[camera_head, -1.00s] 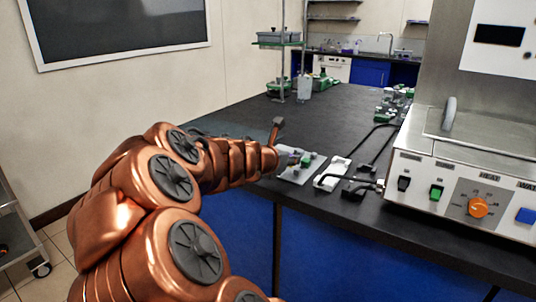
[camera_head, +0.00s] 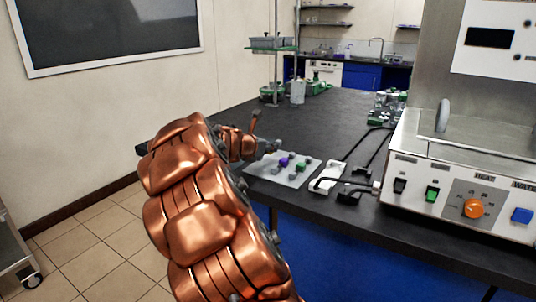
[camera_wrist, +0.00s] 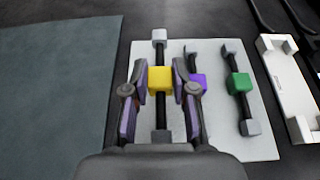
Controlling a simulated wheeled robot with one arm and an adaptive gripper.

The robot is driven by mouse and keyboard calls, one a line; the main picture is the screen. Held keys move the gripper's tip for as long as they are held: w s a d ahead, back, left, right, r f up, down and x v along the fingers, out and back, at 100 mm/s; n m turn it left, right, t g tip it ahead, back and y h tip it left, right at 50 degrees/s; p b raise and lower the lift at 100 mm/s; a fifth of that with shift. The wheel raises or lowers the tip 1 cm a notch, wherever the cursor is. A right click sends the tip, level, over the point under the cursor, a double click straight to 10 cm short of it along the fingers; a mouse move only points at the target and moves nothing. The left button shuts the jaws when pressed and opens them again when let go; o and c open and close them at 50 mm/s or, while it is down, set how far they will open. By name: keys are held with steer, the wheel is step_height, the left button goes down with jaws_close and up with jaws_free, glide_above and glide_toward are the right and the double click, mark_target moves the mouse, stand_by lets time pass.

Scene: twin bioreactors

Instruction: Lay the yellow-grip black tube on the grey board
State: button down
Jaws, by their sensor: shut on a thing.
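In the wrist view, the yellow-grip black tube (camera_wrist: 160,79) has a yellow block on a black shaft and a pale end cap. My gripper (camera_wrist: 160,75) is shut on the yellow block, one finger on each side. The tube appears over the left part of the light grey board (camera_wrist: 216,58); I cannot tell whether it touches it. The head view also shows the board (camera_head: 294,179), but I cannot make out the yellow grip there, behind my arm. A purple-grip tube (camera_wrist: 198,83) is close to my right finger. A green-grip tube (camera_wrist: 239,83) lies farther right.
A blue-grey mat (camera_wrist: 55,80) lies left of the board on the black bench (camera_head: 330,115). A white holder (camera_wrist: 287,85) and black cables (camera_head: 365,150) are right of the board. A steel control unit (camera_head: 460,190) stands at the right. A stand (camera_head: 275,70) is farther back.

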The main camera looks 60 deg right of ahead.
mark_target(266, 162)
steer(key=shift+w+d+f, duration=0.2)
steer(key=shift+w+d, duration=0.55)
steer(key=shift+w, duration=0.05)
steer(key=shift+f+b, duration=0.6)
steer(key=shift+f, duration=1.1)
steer(key=shift+f, duration=0.1)
steer(key=c, duration=0.9)
jaws_free()
steer(key=shift+c, duration=0.2)
steer(key=shift+a+r, duration=0.25)
steer(key=shift+a, duration=0.05)
steer(key=p+v, duration=0.1)
steer(key=v, duration=0.9)
steer(key=shift+w+a+r+p, duration=0.1)
steer(key=shift+r+p, duration=0.05)
steer(key=shift+p, duration=0.15)
steer(key=shift+a+r, duration=0.15)
steer(key=shift+a, duration=0.4)
